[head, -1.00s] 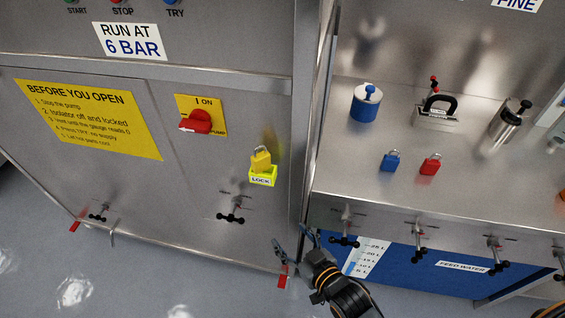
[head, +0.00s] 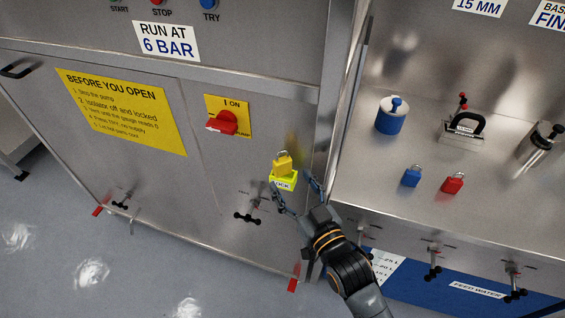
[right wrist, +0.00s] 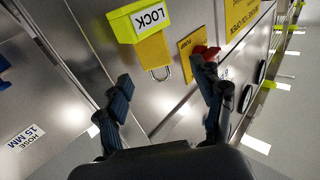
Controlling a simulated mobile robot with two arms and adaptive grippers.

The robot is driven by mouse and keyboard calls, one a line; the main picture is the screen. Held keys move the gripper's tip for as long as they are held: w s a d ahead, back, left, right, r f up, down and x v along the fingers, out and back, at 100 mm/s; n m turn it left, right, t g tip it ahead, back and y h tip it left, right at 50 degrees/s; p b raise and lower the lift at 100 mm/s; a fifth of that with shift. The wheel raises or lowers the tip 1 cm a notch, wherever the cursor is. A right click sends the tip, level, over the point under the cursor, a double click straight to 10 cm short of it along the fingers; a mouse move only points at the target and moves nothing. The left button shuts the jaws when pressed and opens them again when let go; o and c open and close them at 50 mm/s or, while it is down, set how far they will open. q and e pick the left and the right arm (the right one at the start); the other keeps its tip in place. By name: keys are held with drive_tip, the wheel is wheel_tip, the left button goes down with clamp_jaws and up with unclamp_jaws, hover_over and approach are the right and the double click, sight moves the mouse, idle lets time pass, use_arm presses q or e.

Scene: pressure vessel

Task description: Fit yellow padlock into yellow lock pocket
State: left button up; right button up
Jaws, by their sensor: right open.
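The yellow padlock (head: 283,162) sits upright in the yellow lock pocket (head: 284,180) on the steel cabinet front, its shackle up and upper body showing above the pocket rim. In the right wrist view the padlock (right wrist: 153,52) shows upside down below the pocket (right wrist: 133,16), whose face reads LOCK. How deep the padlock sits is hidden by the pocket wall. My right gripper (head: 297,192) is open, its fingers spread in front of the pocket from below. In the right wrist view the fingers (right wrist: 168,95) stand apart with nothing between their tips. My left gripper is not in view.
The red isolator switch (head: 222,121) on its yellow plate is up and left of the pocket. Black-handled valves (head: 248,217) stick out below. On the steel bench at right are a blue padlock (head: 412,176), a red padlock (head: 453,182) and a blue canister (head: 391,116).

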sight(284, 165)
drive_tip(key=shift+w+a+r, duration=0.1)
drive_tip(key=shift+w+r, duration=0.05)
drive_tip(key=shift+w, duration=0.15)
drive_tip(key=x, duration=0.1)
drive_tip(key=p+x, duration=0.1)
drive_tip(key=x, duration=0.1)
drive_tip(key=p+x, duration=0.1)
drive_tip(key=shift+w, duration=0.45)
drive_tip(key=c, duration=1.2)
drive_tip(key=shift+c, duration=1.1)
drive_tip(key=shift+r, duration=0.1)
